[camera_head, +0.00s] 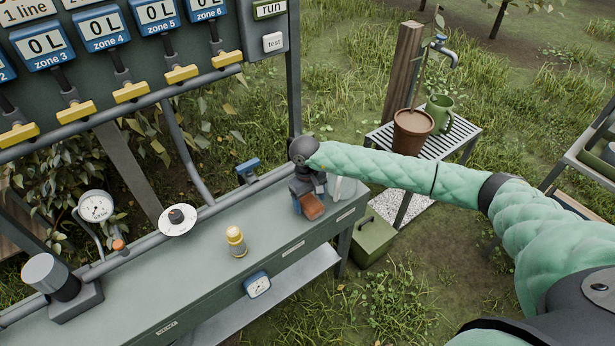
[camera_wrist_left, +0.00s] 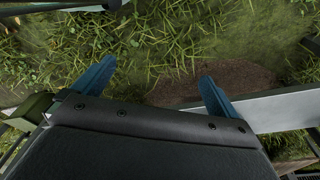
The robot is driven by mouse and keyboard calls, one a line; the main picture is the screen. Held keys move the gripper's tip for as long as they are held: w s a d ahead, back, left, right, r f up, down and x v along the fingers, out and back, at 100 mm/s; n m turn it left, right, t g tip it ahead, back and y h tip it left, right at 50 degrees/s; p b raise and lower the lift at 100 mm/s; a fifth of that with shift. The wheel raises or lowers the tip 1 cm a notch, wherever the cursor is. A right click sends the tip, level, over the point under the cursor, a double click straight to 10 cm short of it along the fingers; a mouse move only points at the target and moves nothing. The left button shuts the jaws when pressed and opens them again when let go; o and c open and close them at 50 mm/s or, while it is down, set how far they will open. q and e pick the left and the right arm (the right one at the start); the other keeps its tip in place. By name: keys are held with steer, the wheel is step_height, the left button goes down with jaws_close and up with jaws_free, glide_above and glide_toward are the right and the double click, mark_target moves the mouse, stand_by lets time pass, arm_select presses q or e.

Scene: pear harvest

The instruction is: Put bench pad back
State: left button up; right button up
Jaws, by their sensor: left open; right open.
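A reddish-brown block (camera_head: 313,207), which may be the bench pad, is at the right end of the grey-green bench (camera_head: 200,270). My right gripper (camera_head: 308,203) points down at this block, and a blue finger shows at its left side. The gripper is open, and I cannot tell whether its fingers touch the block. My left gripper (camera_wrist_left: 158,88) shows only in the left wrist view, with its two blue fingers spread and nothing between them, above grass and a brown patch of ground.
A yellow-capped bottle (camera_head: 236,241), a round disc with a black knob (camera_head: 178,219) and a pressure gauge (camera_head: 96,206) are along the bench. A blue-framed dial (camera_head: 257,285) is at its front edge. A slatted stand (camera_head: 459,138) holds a terracotta pot (camera_head: 412,131) and green mug (camera_head: 439,112).

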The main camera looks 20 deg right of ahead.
mark_target(307, 199)
arm_select(q)
steer(key=w+d+r+b, duration=0.1)
steer(key=r+b, duration=0.1)
steer(key=r, duration=0.6)
steer(key=w+d+r+b, duration=0.2)
steer(key=r, duration=0.6)
steer(key=shift+w, duration=0.3)
arm_select(e)
step_height(307, 199, up, 10)
steer(key=w, duration=0.1)
steer(key=shift+a+r, duration=0.2)
